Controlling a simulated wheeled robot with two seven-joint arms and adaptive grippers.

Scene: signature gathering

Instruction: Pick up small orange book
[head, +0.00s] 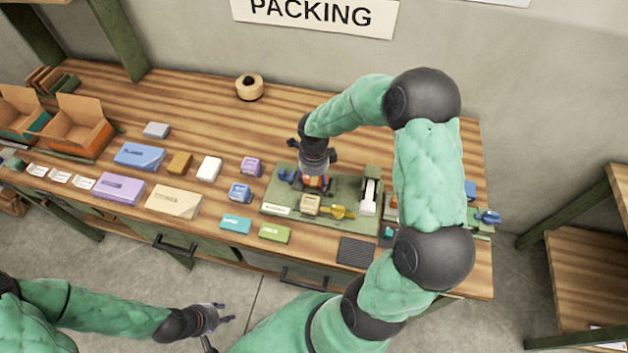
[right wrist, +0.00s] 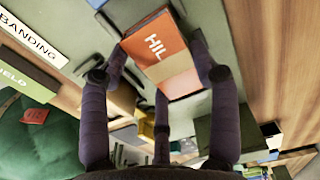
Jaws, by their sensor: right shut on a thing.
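The small orange book (head: 318,182), with the letters "HIL" on its cover, is between the fingers of my right gripper (head: 314,180) over the green board on the workbench. In the right wrist view the orange book (right wrist: 155,48) is gripped from both sides by the dark fingers of the right gripper (right wrist: 164,66). I cannot tell whether the book touches the board beneath. My left gripper (head: 224,313) is open and empty, in front of the bench and below its top.
The green board (head: 287,196) carries a tan block (head: 310,204), a yellow piece (head: 342,212) and a white upright piece (head: 369,197). Several coloured boxes lie to its left, including a purple one (head: 118,188). Open cartons (head: 78,128) stand at the far left. The bench back is mostly clear.

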